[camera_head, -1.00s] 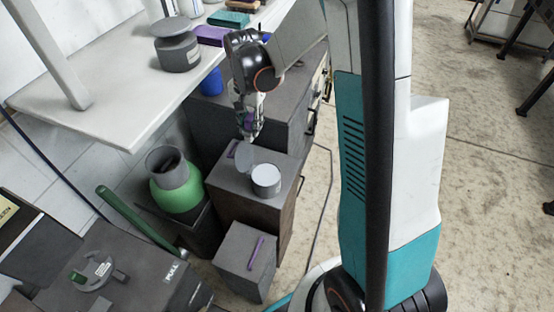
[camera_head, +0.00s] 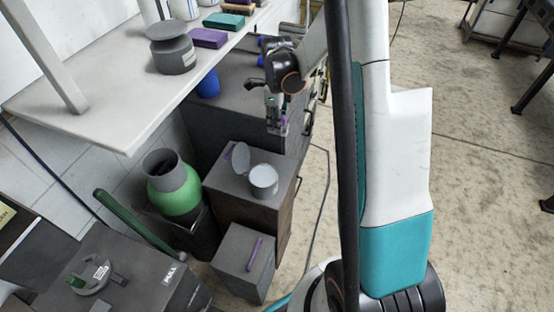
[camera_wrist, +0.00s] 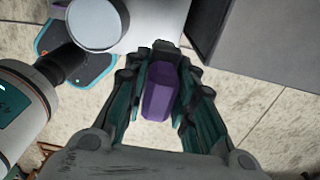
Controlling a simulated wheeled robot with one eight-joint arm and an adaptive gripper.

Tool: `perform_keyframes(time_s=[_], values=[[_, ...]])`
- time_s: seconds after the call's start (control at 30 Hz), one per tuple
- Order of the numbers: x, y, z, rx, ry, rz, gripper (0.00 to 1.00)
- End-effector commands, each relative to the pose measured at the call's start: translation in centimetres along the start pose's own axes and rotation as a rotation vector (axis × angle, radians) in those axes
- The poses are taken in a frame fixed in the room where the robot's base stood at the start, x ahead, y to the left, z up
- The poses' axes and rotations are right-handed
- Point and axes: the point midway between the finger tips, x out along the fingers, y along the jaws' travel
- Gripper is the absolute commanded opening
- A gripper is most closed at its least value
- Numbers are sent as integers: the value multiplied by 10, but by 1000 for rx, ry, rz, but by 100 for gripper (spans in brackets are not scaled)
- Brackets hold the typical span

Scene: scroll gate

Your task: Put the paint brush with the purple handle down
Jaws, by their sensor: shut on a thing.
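My gripper (camera_head: 278,128) is in front of the tall dark cabinet in the head view, up and to the right of the open can. It is shut on the paint brush with the purple handle (camera_wrist: 160,92), whose handle shows between the fingers in the wrist view. The bristle end is hidden or too small to make out. The brush is held in the air, apart from any surface that I can see. In the wrist view the gripper (camera_wrist: 164,68) closes around the handle from both sides.
An open can (camera_head: 263,182) and its tilted grey lid (camera_head: 240,158) are on a dark box (camera_head: 222,183). A lower box (camera_head: 232,262) bears a purple strip (camera_head: 254,255). A green container (camera_head: 173,186) stands left. A white shelf (camera_head: 122,113) holds jars and blocks. Open floor lies right.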

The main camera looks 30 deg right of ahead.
Motion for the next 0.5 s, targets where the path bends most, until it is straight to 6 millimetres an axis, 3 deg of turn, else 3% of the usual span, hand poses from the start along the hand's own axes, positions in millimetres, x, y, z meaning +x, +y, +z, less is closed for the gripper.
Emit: perform_keyframes(time_s=[0.03,0.3,0.5], values=[[17,0,0,-1,0,0,0],[84,0,0,-2,0,0,0],[120,0,0,-3,0,0,0]])
